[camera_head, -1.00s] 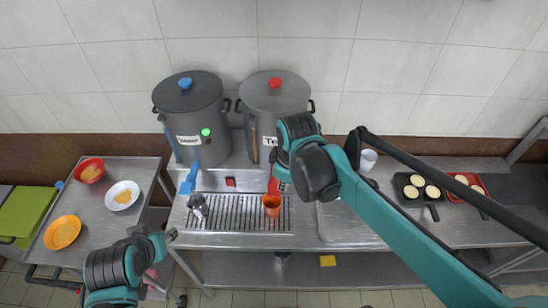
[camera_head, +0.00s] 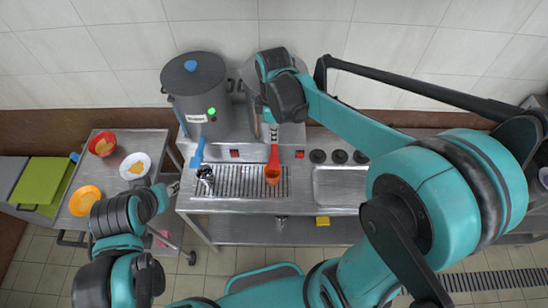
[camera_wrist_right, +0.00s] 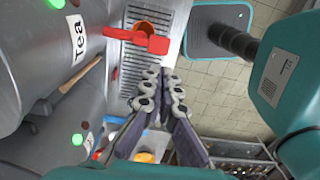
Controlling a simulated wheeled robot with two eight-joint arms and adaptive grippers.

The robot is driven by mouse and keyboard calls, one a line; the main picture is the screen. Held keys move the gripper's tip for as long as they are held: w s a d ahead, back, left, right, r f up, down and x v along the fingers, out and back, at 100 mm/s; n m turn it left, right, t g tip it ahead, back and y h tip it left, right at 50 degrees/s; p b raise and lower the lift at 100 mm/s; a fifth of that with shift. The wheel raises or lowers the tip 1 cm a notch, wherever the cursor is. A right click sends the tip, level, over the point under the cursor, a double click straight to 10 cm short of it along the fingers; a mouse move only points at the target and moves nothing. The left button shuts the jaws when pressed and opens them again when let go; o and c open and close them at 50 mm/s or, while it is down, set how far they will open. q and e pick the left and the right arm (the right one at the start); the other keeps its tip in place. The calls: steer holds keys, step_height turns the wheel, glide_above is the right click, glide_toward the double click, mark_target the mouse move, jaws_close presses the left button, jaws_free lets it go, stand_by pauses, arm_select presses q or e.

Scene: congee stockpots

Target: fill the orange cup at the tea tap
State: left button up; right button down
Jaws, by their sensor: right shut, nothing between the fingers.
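The orange cup (camera_head: 272,176) stands on the slotted drip grate (camera_head: 238,182), below the red tap lever (camera_head: 273,154). In the right wrist view the orange cup (camera_wrist_right: 155,25) is partly hidden by the red tap handle (camera_wrist_right: 150,42). I cannot tell what it holds. The pot labelled Tea (camera_wrist_right: 45,65) stands behind the tap; my right arm hides most of it in the head view. My right gripper (camera_wrist_right: 166,72) is shut and empty, just short of the red handle. My left gripper (camera_head: 172,188) is small at the left of the grate; its jaws are unclear.
Another grey pot (camera_head: 195,85) with a blue knob and blue tap lever (camera_head: 198,152) stands left. A silver object (camera_head: 205,176) is on the grate's left end. A side table holds a red bowl (camera_head: 102,143), white plate (camera_head: 135,166) and orange plate (camera_head: 85,200).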

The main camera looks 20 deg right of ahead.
mark_target(274, 164)
step_height(274, 164, down, 13)
steer(key=shift+f+b, duration=0.1)
steer(key=shift+b, duration=0.2)
stand_by(0.4)
steer(key=shift+s+f+t+b, duration=0.2)
steer(key=shift+t+b, duration=0.2)
steer(key=shift+b, duration=0.05)
